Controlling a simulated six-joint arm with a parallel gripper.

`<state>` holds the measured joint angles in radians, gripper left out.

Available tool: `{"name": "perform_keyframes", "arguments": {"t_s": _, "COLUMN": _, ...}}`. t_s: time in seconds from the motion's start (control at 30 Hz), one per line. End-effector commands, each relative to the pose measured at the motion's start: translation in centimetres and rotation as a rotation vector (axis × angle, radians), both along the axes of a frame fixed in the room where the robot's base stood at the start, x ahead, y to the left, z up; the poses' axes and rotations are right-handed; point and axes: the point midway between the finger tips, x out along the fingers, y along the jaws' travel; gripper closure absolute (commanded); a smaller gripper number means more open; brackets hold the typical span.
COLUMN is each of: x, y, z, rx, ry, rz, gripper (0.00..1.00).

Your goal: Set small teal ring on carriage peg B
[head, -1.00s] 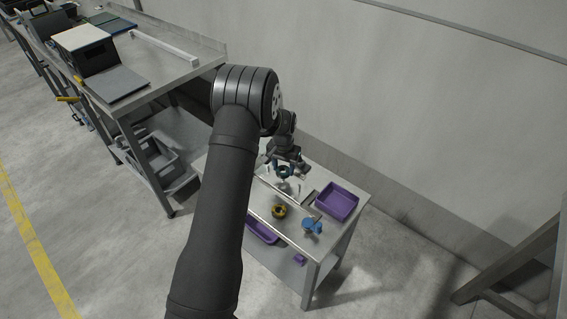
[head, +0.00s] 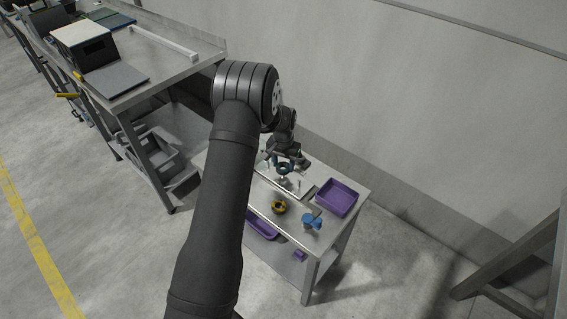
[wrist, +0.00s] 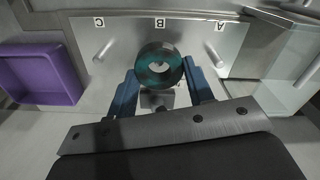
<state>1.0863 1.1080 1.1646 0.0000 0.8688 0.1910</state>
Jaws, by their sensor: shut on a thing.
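The small teal ring (wrist: 174,75) is held between the blue fingers of my gripper (wrist: 160,88) in the wrist view. It also shows as a dark teal loop (head: 284,170) under my gripper (head: 286,162) in the head view. The ring is over the carriage plate (wrist: 122,38), just below the label B (wrist: 159,23). Peg B itself is hidden or not clear behind the ring, so I cannot tell whether the ring is around it. The pegs by label C (wrist: 103,50) and label A (wrist: 214,57) stand bare on either side.
A purple tray (head: 337,198) stands on the bench to the right and shows at left in the wrist view (wrist: 40,75). A yellow-and-black ring (head: 279,207) and a blue object (head: 312,221) sit near the front. Another purple tray (head: 262,230) is on the lower shelf.

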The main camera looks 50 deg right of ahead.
Motion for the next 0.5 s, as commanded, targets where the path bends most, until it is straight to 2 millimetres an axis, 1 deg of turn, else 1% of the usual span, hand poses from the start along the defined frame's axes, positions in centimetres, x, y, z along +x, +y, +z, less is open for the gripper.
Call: {"name": "perform_keyframes", "arguments": {"t_s": 0.5, "x": 0.0, "y": 0.0, "z": -1.5, "rx": 0.000, "ry": 0.000, "rz": 0.000, "gripper": 0.75}}
